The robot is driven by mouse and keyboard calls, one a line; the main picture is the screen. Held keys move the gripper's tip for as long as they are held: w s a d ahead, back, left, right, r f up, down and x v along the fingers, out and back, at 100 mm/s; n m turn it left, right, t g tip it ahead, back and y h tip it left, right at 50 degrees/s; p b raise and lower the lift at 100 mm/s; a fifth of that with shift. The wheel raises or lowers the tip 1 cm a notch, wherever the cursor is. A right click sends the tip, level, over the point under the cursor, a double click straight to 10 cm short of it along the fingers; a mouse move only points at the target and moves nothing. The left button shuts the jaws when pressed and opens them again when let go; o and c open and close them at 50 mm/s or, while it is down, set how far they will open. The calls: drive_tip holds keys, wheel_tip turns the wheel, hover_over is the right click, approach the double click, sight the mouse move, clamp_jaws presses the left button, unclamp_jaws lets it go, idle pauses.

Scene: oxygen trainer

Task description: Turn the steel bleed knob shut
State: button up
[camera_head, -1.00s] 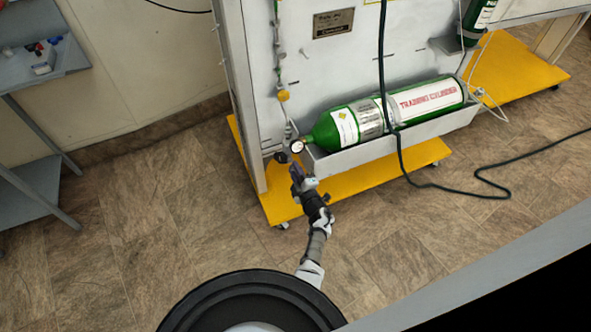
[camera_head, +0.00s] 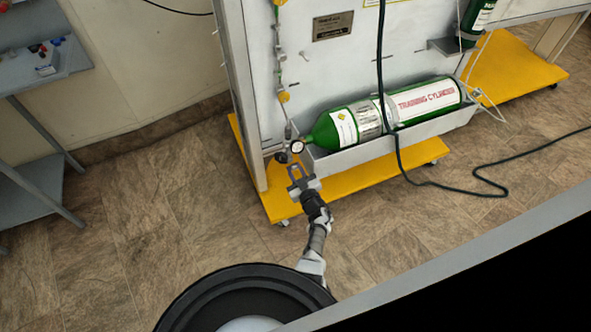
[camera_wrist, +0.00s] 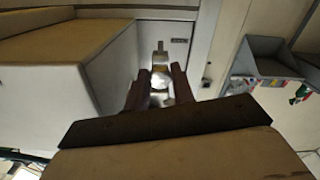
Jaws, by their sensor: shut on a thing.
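My gripper (camera_head: 296,172) is at the lower left corner of the panel, just below the pressure gauge (camera_head: 298,147). In the wrist view its two dark fingers (camera_wrist: 160,76) stand on either side of a round, shiny steel knob (camera_wrist: 160,83) and are shut on it. A brass-coloured part shows just beyond the knob. In the head view the knob is too small to make out at the fingertips. The knob's turn angle cannot be told.
A green training cylinder (camera_head: 425,102) lies in a grey tray (camera_head: 372,151) right of my gripper. A yellow base (camera_head: 350,191) sits below. A dark hose (camera_head: 398,150) hangs in front. A grey shelf (camera_head: 30,70) stands at left. The floor between is clear.

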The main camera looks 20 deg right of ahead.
drive_tip(key=m+p, duration=0.1)
drive_tip(key=m, duration=0.4)
drive_tip(key=shift+m, duration=0.4)
idle(0.4)
drive_tip(key=o, duration=1)
drive_tip(key=shift+s, duration=0.15)
drive_tip(key=s+p, duration=0.2)
drive_tip(key=s, duration=0.4)
drive_tip(key=s+p, duration=0.2)
drive_tip(key=s, duration=0.5)
drive_tip(key=shift+s+d, duration=0.2)
drive_tip(key=shift+s, duration=0.1)
